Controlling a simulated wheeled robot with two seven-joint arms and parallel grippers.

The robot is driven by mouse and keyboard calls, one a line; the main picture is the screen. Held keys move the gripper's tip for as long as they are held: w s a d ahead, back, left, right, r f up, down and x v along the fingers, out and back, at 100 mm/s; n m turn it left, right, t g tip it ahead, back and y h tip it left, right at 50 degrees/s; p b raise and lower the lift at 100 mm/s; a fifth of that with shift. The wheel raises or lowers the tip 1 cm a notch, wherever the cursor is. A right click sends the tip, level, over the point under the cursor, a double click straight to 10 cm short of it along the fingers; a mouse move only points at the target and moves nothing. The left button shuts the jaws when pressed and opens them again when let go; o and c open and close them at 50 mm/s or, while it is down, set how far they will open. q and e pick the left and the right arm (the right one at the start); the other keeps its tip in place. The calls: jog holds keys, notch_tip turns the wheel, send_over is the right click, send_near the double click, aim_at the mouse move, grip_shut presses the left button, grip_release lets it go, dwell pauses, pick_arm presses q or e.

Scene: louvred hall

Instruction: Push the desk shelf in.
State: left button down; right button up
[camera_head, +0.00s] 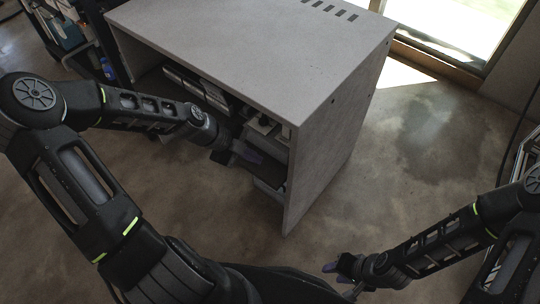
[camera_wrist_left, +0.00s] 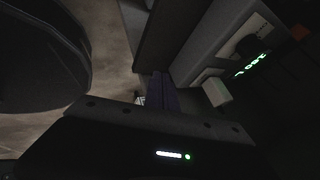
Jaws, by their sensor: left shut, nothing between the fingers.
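The grey desk (camera_head: 250,40) stands ahead, with its open front towards me and a side panel (camera_head: 335,140) on the right. Inside its right part are dark shelf boards (camera_head: 272,172) with small items above them. My left gripper (camera_head: 247,152) is at the desk's open front by these shelves, shut and empty; I cannot tell whether it touches a shelf. Its purple fingers (camera_wrist_left: 161,92) show in the left wrist view beside a board edge (camera_wrist_left: 185,45).
Bare concrete floor (camera_head: 430,140) lies right of the desk. A window (camera_head: 450,25) is at the back right. A dark rack with items (camera_head: 65,30) stands at the upper left. Green lit digits (camera_wrist_left: 252,64) show on a dark device in the left wrist view.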

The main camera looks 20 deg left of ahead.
aim_at(280, 158)
pick_arm(q)
jog(key=b+x, duration=0.1)
jog(key=x, duration=0.3)
jog(key=shift+w+d+r, duration=0.1)
jog(key=shift+w+d, duration=0.05)
jog(key=shift+w, duration=0.45)
jog(key=shift+w+d, duration=0.15)
jog(key=shift+w, duration=0.45)
jog(key=shift+w+d+r, duration=0.1)
jog(key=shift+w+d, duration=0.05)
jog(key=shift+w, duration=0.5)
